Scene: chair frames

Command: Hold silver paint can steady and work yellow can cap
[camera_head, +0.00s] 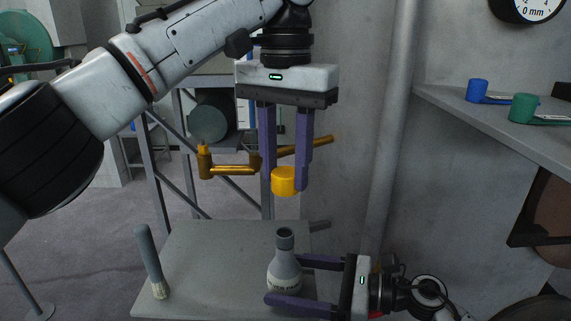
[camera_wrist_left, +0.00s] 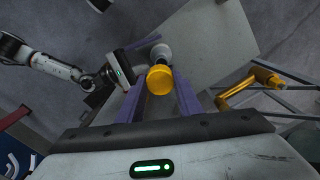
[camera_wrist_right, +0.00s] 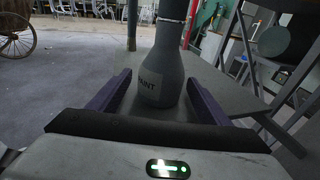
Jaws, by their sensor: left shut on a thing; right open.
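The silver paint can (camera_head: 284,270) is bottle-shaped with a dark neck and stands upright on the small grey table. In the right wrist view the can (camera_wrist_right: 165,75) shows a PAINT label. My right gripper (camera_head: 268,280) is open, with one finger on each side of the can's body. The yellow cap (camera_head: 284,181) is held between the fingertips of my left gripper (camera_head: 285,185), well above the can's open neck and apart from it. In the left wrist view the cap (camera_wrist_left: 160,80) covers part of the can (camera_wrist_left: 161,53) below.
The grey table (camera_head: 200,265) also carries an upright brush (camera_head: 150,262) at the left. An orange pipe-like handle (camera_head: 232,168) is behind the left gripper.

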